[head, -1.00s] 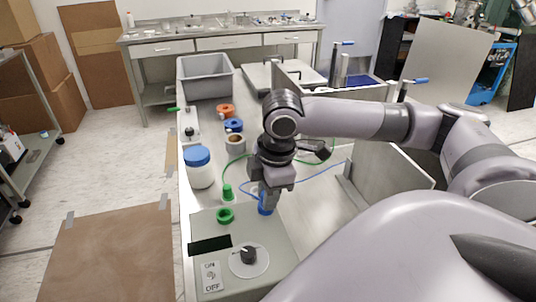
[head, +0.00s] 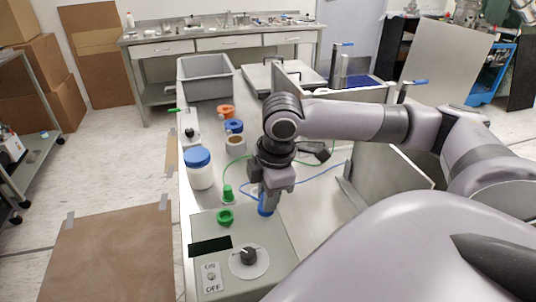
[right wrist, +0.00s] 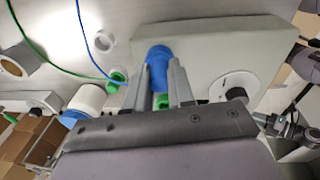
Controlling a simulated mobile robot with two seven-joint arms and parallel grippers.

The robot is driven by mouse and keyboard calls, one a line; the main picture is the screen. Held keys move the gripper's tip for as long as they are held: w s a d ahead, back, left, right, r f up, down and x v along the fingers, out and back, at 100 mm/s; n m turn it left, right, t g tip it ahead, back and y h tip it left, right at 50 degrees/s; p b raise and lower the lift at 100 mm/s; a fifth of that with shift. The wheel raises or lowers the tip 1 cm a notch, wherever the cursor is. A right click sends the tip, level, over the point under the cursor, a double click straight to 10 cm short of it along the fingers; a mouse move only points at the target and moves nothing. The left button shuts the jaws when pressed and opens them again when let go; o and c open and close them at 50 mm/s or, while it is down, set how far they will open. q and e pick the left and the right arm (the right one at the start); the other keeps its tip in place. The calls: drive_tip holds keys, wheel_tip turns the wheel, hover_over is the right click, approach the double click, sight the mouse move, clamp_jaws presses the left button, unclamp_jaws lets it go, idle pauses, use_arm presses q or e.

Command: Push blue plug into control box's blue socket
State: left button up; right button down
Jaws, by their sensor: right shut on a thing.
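The blue plug (head: 265,208) is held at the far right corner of the grey-green control box (head: 272,240). My right gripper (head: 267,196) comes down from above with its fingers closed on the plug. In the right wrist view the blue plug (right wrist: 158,54) shows between the two fingers (right wrist: 160,88), over the box's edge. The blue socket is hidden under the plug and gripper, so I cannot tell how deep the plug sits. A blue cable (head: 313,182) trails off to the right.
A green socket (head: 225,218) is on the box beside the blue plug, with a green plug (head: 228,193) just behind. The box has a dial (head: 249,256) and an ON/OFF switch. A white jar with blue lid (head: 199,170) stands behind. Panels stand to the right.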

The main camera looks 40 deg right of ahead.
drive_tip(key=shift+p, duration=0.35)
drive_tip(key=shift+s+f, duration=0.1)
drive_tip(key=shift+f, duration=0.1)
idle(1.2)
drive_tip(key=shift+c, duration=2.1)
unclamp_jaws()
drive_tip(key=shift+r, duration=0.2)
wheel_tip(320, 180, up, 16)
drive_tip(key=shift+f, duration=0.15)
